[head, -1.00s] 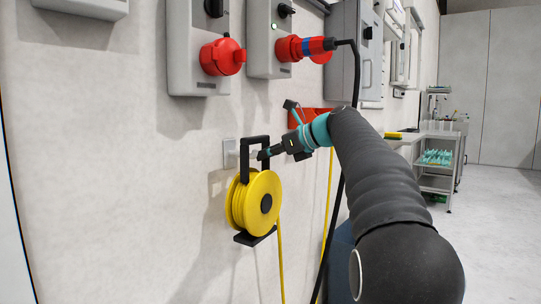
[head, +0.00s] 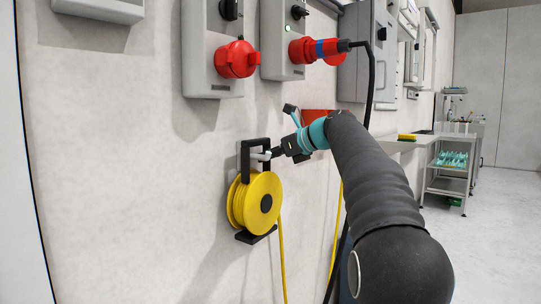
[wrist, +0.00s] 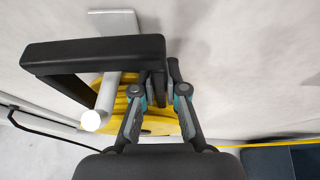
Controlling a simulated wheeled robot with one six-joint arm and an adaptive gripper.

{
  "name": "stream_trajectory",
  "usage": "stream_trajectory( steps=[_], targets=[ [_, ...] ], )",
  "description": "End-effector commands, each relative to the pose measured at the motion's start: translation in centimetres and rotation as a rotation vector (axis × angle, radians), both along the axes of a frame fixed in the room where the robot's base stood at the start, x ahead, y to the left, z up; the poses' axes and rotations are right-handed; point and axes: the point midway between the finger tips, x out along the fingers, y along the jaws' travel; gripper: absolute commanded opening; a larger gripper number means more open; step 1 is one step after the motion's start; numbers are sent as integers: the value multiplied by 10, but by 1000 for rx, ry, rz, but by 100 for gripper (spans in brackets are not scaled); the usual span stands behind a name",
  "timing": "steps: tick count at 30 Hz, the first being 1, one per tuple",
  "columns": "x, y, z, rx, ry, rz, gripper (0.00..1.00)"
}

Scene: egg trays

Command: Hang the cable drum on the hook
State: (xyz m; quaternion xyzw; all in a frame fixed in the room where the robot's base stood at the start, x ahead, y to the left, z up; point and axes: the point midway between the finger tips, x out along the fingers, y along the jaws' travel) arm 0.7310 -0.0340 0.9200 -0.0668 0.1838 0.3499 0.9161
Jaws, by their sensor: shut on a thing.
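The yellow cable drum (head: 240,205) hangs upright in its black frame (head: 245,160) close to the wall. My gripper (head: 272,153) is shut on one side bar of the frame, to the right of the opening; the wrist view also shows the fingers (wrist: 157,92) there. The light grey hook (head: 262,156) sticks out from the wall inside the frame's opening, below the top bar. In the wrist view its rod (wrist: 106,95) passes under the top bar (wrist: 95,52), and its round end shows in front. Whether bar and rod touch is unclear.
Red sockets (head: 237,60) on grey wall boxes sit above, one with a red plug (head: 312,49) and a hanging black cable. A yellow cable (head: 282,265) hangs below the drum. A shelf trolley (head: 450,165) stands at the far right.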

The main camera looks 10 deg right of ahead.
Motion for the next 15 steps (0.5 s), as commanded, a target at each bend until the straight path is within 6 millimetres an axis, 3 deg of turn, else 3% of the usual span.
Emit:
stream_trajectory(
  steps=[15],
  targets=[
    [5, 5, -15, 2, -2, 0, 0]
  ],
)
